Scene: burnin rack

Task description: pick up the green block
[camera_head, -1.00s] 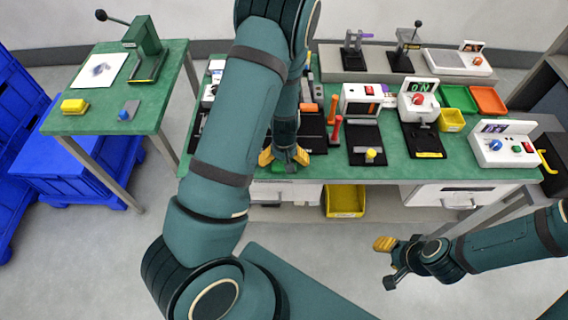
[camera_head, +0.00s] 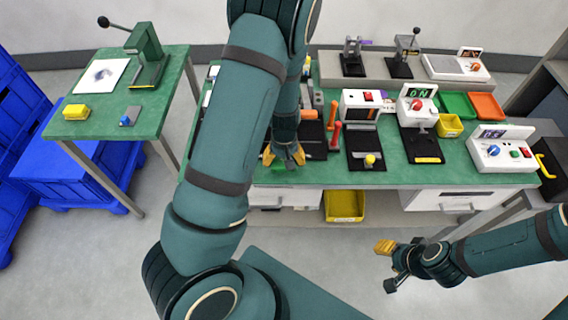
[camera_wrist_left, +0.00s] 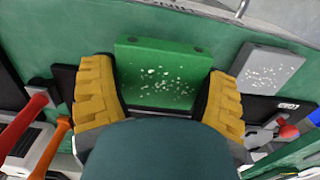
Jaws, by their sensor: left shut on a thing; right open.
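The green block (camera_wrist_left: 163,72) is a flat rectangular piece with pale specks on its face, seen in the left wrist view. My left gripper (camera_wrist_left: 160,88) has its yellow-padded fingers on either side of it and is shut on it. In the head view the left gripper (camera_head: 284,156) is at the front edge of the green workbench (camera_head: 400,177), and its fingers hide most of the block. I cannot tell whether the block touches the bench. My right gripper (camera_head: 388,266) is open and empty, out in front of the bench.
A grey speckled block (camera_wrist_left: 270,66) lies just right of the green block in the wrist view. Red-handled tools (camera_head: 335,135) and a black fixture (camera_head: 365,150) stand close to the right. A yellow bin (camera_head: 345,206) sits below the bench. A side table (camera_head: 100,120) stands left.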

